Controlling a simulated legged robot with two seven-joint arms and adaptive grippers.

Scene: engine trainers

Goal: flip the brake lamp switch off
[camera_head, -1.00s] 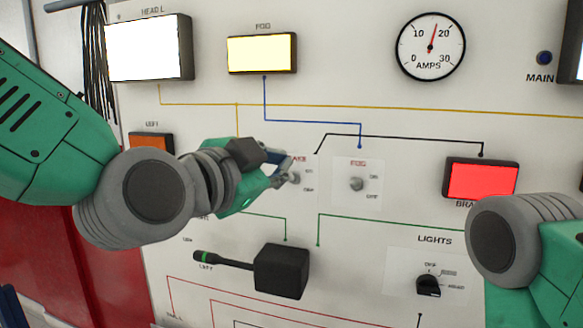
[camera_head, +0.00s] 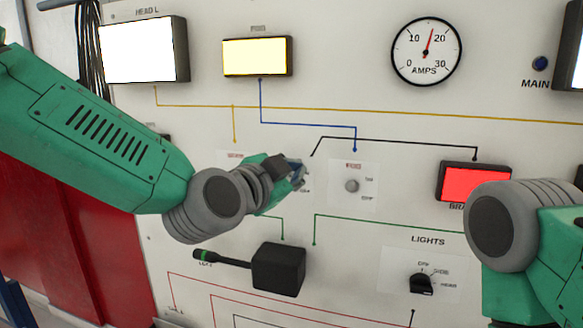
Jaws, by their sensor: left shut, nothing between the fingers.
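The brake lamp (camera_head: 473,181) glows red at the right of the panel, its label partly covered by my right arm. My left gripper (camera_head: 298,175) is shut and empty in front of the panel, left of the fog switch. The brake switch is hidden behind its fingers, so I cannot tell the lever's position or whether the fingers touch it. My right gripper is out of view; only part of the right arm shows at the lower right.
The fog switch (camera_head: 352,186) is close right of my left fingers. A black stalk lever box (camera_head: 279,269) juts out below the gripper. The rotary lights knob (camera_head: 422,285) is lower right. The fog lamp (camera_head: 257,56) and left headlamp (camera_head: 144,49) are lit above.

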